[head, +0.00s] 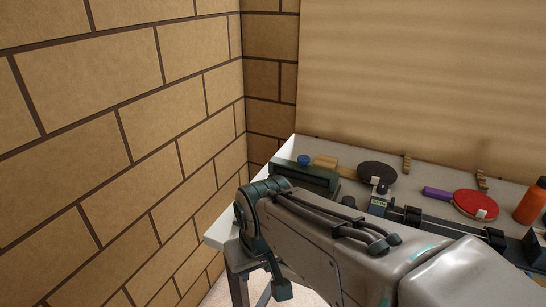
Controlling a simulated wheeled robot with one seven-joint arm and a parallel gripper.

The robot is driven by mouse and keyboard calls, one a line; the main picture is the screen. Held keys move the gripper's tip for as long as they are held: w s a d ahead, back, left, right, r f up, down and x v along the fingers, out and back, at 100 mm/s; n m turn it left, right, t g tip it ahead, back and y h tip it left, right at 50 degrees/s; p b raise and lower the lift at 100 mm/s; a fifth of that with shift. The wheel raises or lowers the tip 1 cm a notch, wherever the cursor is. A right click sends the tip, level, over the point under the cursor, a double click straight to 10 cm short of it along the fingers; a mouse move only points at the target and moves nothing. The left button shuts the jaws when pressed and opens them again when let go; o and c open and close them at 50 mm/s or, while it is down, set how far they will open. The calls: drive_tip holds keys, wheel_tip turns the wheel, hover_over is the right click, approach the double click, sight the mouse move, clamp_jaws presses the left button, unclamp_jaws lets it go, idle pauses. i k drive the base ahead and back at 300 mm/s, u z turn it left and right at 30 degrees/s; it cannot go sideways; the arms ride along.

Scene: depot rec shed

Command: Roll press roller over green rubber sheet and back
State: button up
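My arm crosses the front of the head view and covers much of the table. I cannot make out my gripper's fingers. I cannot pick out the green rubber sheet or the press roller with certainty. A dark green box-like thing (318,178) lies at the table's left end, partly behind my arm. A red paddle (473,205) with a purple handle and a small pale block on it lies at the right. A black round paddle (377,171) with a wooden handle lies farther back. Small dark parts show just behind my arm, too small to name.
The pale table (221,236) stands close to a brick-patterned wall (120,130) on the left and a plain tan wall (420,80) behind. An orange bottle (530,204) stands at the right edge. A blue round thing (304,160) and wooden pieces (407,163) lie at the back.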

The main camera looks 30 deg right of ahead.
sight(299, 171)
drive_tip(key=u, duration=0.45)
drive_tip(key=k, duration=1.05)
drive_tip(key=u, duration=0.35)
drive_tip(key=i, duration=1.15)
drive_tip(key=z, duration=1.5)
drive_tip(key=i, duration=0.5)
drive_tip(key=z, duration=0.4)
